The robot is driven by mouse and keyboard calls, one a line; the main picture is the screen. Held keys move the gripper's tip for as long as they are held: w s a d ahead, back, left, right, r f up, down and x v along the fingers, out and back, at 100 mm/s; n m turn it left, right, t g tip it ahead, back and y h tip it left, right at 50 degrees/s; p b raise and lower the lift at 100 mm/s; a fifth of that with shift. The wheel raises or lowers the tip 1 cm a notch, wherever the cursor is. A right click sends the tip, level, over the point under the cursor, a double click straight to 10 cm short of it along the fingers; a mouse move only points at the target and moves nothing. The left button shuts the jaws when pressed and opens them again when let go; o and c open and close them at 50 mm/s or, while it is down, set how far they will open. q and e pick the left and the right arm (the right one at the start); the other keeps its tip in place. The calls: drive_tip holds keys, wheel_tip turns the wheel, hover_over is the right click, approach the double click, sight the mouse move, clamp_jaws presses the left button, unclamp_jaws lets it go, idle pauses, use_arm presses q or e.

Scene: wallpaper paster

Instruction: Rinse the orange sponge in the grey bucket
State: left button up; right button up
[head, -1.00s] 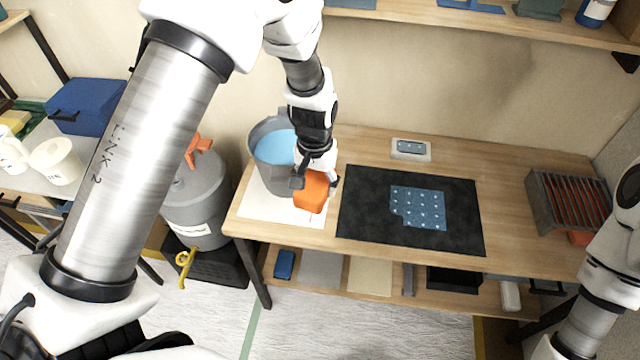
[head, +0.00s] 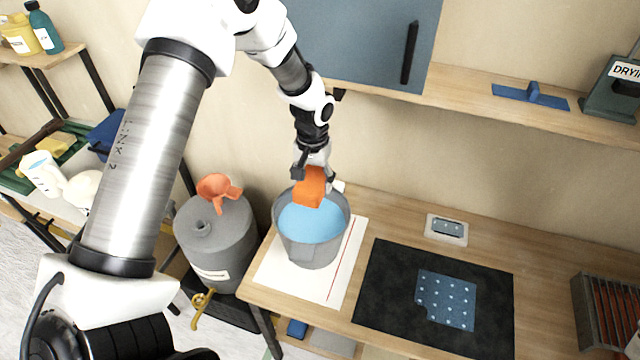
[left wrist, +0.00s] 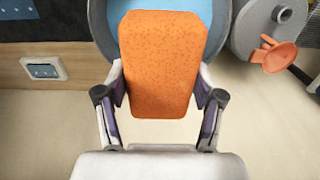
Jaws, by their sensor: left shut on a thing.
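The orange sponge (head: 309,187) is held in my left gripper (head: 318,180), over the back part of the grey bucket (head: 311,250). Blue water (head: 310,222) shows inside the bucket, in front of the sponge. In the left wrist view the sponge (left wrist: 160,65) sits between the two fingers (left wrist: 160,98), with the bucket rim (left wrist: 98,25) and water (left wrist: 43,71) behind it. I cannot tell whether the sponge's lower end touches the water. My right gripper is not in view.
The bucket stands on a white sheet (head: 341,282) on the wooden table. A black mat (head: 385,275) with a blue dotted piece (head: 446,300) lies to its right. A grey drum (head: 215,245) with an orange funnel (head: 217,188) stands left. A shelf (head: 460,85) and blue cabinet (head: 350,40) hang above.

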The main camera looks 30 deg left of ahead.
use_arm(q)
drive_tip(key=shift+s+f+b, duration=0.25)
drive_tip(key=shift+b, duration=0.05)
drive_tip(key=shift+s+d+f+b, duration=0.15)
drive_tip(key=shift+s+f+b, duration=0.45)
drive_tip(key=shift+s+b, duration=0.3)
wheel_tip(320, 180, down, 8)
drive_tip(key=w+b, duration=0.1)
drive_tip(key=b, duration=0.3)
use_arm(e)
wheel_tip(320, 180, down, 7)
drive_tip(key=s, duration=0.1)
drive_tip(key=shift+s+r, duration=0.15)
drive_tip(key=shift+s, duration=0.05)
use_arm(q)
drive_tip(key=shift+s, duration=0.1)
drive_tip(key=shift+f, duration=0.7)
drive_tip(key=shift+f, duration=0.1)
